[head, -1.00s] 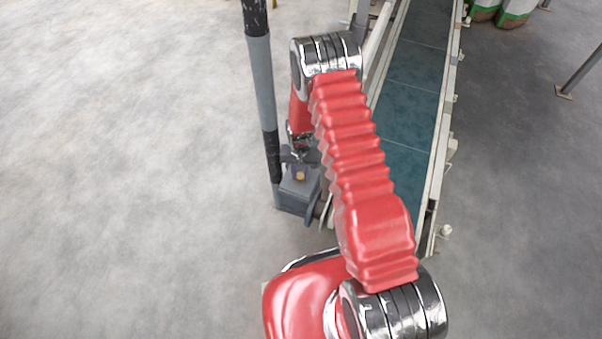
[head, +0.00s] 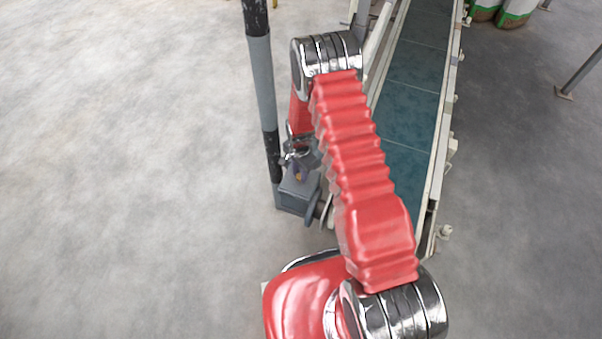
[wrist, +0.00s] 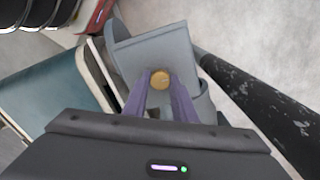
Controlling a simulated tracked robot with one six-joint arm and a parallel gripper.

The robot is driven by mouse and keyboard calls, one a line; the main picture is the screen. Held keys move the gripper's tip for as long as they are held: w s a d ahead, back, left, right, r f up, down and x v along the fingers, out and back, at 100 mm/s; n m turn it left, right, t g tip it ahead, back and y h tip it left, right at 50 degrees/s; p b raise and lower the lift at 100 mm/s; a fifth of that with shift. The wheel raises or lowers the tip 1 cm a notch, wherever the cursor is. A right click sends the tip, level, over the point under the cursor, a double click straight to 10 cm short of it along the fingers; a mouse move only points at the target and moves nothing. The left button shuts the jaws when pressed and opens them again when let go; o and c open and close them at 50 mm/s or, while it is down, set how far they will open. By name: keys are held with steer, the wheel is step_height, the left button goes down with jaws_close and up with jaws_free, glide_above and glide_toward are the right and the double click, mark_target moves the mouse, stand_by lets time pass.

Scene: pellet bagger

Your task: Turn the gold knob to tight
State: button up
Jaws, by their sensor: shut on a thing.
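The gold knob (wrist: 160,79) is small and round and sits on top of a grey box (wrist: 178,45) beside the conveyor. In the wrist view my gripper (wrist: 160,88) has its two purple fingers on either side of the knob, shut on it. The grey box (head: 292,198) stands at the foot of a post. I cannot see any mark on the knob that tells how tight it is.
A black and grey post (head: 264,95) stands close at the left of the box. The conveyor (head: 413,85) with its teal belt runs along the right. Green and white sacks (head: 517,12) stand at the far right. The floor at left is clear.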

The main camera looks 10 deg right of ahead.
steer(key=shift+s+f, duration=0.1)
steer(key=shift+s, duration=0.15)
steer(key=o, duration=1)
steer(key=shift+w, duration=0.15)
steer(key=shift+o, duration=0.2)
step_height(320, 180, up, 14)
steer(key=shift+f, duration=0.1)
stand_by(0.4)
